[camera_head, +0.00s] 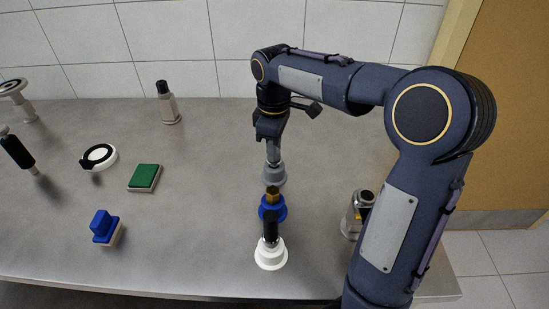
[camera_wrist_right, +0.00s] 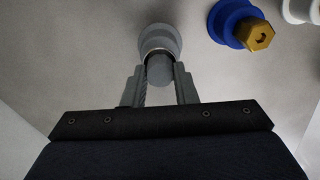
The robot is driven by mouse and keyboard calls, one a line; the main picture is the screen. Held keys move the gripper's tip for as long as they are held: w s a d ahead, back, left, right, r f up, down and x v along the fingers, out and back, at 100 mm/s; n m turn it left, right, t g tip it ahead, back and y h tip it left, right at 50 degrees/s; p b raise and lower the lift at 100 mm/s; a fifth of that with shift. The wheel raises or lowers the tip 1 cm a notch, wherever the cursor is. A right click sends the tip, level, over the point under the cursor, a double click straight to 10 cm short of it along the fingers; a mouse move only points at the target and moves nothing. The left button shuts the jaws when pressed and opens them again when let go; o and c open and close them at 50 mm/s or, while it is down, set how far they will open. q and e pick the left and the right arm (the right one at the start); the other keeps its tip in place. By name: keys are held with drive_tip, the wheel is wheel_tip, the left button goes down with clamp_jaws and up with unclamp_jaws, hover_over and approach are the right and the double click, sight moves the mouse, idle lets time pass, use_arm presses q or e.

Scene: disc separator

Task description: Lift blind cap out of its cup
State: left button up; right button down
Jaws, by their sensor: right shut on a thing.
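My right gripper (camera_head: 273,148) points down over the grey cup (camera_head: 273,177) at the back of a row of cups. In the right wrist view its two fingers (camera_wrist_right: 159,80) are shut on the grey cylindrical blind cap (camera_wrist_right: 160,70). A dark ring shows on the cap, and the round grey cup (camera_wrist_right: 158,38) lies just beyond it. The fingers hide part of the cap, and I cannot tell whether its lower end is still inside the cup. My left gripper is not in view.
A blue cup with a brass hex piece (camera_head: 272,194) and a white cup with a black-handled piece (camera_head: 270,253) stand in front. A metal canister (camera_head: 358,214) is to the right. A green block (camera_head: 145,177) and a blue-topped block (camera_head: 105,227) lie left.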

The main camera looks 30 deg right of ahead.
wheel_tip(320, 180, up, 5)
drive_tip(key=p, duration=0.4)
drive_tip(key=shift+p, duration=0.3)
